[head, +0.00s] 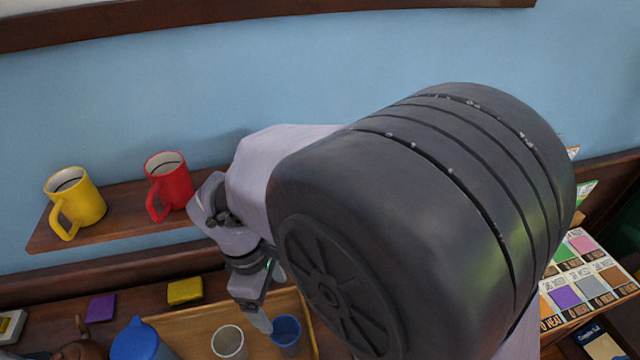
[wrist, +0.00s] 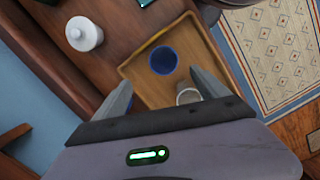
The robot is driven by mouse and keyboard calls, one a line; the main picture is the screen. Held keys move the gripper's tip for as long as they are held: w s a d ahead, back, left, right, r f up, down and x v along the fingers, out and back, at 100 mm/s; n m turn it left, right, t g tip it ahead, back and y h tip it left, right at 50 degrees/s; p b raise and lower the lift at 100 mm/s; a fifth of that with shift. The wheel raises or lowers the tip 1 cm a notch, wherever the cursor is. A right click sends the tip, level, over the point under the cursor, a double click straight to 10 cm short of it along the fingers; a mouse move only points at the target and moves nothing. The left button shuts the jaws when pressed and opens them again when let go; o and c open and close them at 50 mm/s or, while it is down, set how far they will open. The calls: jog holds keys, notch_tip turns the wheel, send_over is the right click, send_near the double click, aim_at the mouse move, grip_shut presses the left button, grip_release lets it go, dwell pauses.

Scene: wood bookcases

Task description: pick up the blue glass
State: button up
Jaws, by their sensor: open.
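The blue glass (head: 287,334) stands upright on a wooden tray (head: 310,312) at the bottom of the head view. In the wrist view the blue glass (wrist: 163,60) shows from above, just beyond the fingertips and roughly midway between them. My gripper (head: 273,298) points down at the tray, its fingertips close to the blue glass in the head view. My gripper (wrist: 160,76) is open with nothing between its fingers. I cannot tell the exact gap to the glass.
A grey-white cup (head: 229,342) stands left of the blue glass, and a blue pitcher (head: 140,340) farther left. Yellow (head: 85,205) and red (head: 175,188) mugs sit on a wall shelf. A white lidded jar (wrist: 84,34) stands outside the tray. My dark arm joint hides much of the head view.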

jog(key=b, duration=0.5)
send_over(288, 337)
jog(key=s, duration=0.2)
notch_tip(288, 337, down, 12)
jog(key=f+b, duration=0.1)
jog(key=f, duration=0.1)
jog(key=f+b, duration=0.2)
jog(key=f, duration=0.1)
jog(key=shift+d+f, duration=0.3)
jog(key=shift+r, duration=0.15)
jog(key=c, duration=1.6)
jog(key=shift+c, duration=0.2)
jog(key=shift+r, duration=0.15)
